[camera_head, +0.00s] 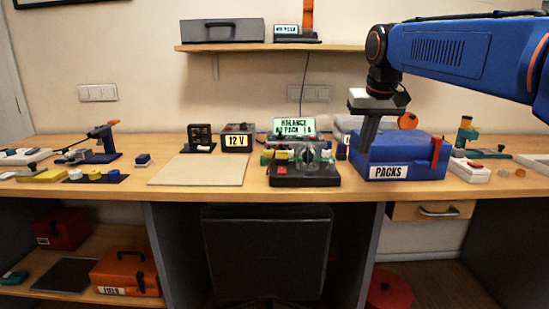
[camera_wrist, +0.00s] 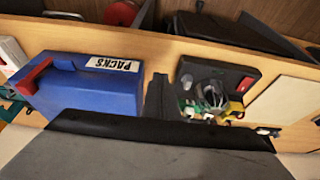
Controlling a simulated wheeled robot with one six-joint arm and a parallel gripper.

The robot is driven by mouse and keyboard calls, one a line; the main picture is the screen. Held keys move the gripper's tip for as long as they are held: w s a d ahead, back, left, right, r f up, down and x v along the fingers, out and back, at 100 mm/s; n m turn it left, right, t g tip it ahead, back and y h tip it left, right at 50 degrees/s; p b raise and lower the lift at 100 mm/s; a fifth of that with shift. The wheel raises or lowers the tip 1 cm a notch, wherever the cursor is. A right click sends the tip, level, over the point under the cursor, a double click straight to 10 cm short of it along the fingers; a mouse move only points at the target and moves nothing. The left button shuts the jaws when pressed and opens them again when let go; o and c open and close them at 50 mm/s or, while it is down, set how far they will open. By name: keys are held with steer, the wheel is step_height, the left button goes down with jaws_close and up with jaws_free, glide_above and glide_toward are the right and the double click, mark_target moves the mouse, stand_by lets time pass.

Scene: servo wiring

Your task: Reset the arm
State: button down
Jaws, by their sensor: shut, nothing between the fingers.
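My gripper (camera_head: 368,143) points down from my blue arm, over the workbench. Its shut fingers hang just in front of the left end of the blue PACKS box (camera_head: 408,157) in the head view. The same box (camera_wrist: 83,88) is at the left in the wrist view. In that view my gripper's dark finger (camera_wrist: 158,97) shows between the box and a black device; the fingers hold nothing that I see. Whether the fingers touch the box cannot be told.
A black device (camera_head: 305,178) with a round clear part and coloured pieces stands left of my gripper, before a lit display (camera_head: 295,126). A bare beige mat (camera_head: 192,170) lies further left. A shelf (camera_head: 235,47) runs above. A black chair (camera_head: 265,255) stands in front.

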steer(key=s+d+f, duration=0.2)
steer(key=s+f, duration=1.1)
steer(key=s, duration=0.2)
steer(key=s+d+f, duration=0.3)
steer(key=s+f, duration=1)
steer(key=s, duration=0.3)
steer(key=shift+f+t, duration=0.3)
steer(key=shift+t, duration=0.1)
steer(key=shift+s, duration=0.1)
stand_by(1.2)
